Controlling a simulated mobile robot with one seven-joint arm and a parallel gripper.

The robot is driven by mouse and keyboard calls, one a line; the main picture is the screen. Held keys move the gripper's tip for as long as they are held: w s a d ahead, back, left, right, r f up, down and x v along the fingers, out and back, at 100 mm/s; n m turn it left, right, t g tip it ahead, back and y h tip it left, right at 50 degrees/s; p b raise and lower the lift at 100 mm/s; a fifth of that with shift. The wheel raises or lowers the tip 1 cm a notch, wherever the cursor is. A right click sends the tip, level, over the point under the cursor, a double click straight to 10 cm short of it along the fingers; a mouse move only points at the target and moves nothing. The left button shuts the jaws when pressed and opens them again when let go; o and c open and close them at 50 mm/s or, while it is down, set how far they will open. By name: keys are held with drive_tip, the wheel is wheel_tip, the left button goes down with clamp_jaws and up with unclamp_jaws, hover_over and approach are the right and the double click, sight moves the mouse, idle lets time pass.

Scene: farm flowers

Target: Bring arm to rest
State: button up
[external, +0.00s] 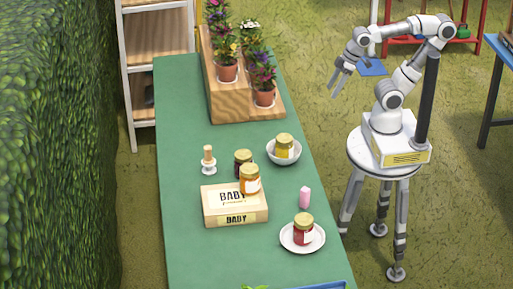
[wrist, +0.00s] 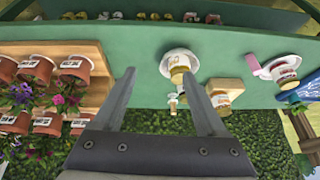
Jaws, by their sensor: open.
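My white arm (external: 387,95) stands on a round white stool-like base to the right of the green table. It is raised and bent, with the wrist hanging forward at the left. My gripper (external: 340,84) points downward and to the left, in the air beside the table's right edge. Its fingers are apart with nothing between them. In the wrist view my gripper (wrist: 159,73) shows two grey fingers spread wide, with the tabletop and its jars beyond them, apart from the fingers.
The green table (external: 183,165) carries a wooden stepped stand (external: 225,92) with potted flowers, a BABY box (external: 235,205), several jars, a bowl (external: 284,158) and a plate (external: 302,243). A hedge (external: 50,150) lines the left. Grass is open around my base; a blue table (external: 497,55) stands far right.

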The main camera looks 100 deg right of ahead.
drive_tip(key=shift+s+d, duration=0.35)
drive_tip(key=shift+d, duration=0.15)
drive_tip(key=shift+r, duration=0.1)
wheel_tip(320, 180, up, 17)
drive_tip(key=p, duration=1.7)
drive_tip(key=shift+r, duration=0.1)
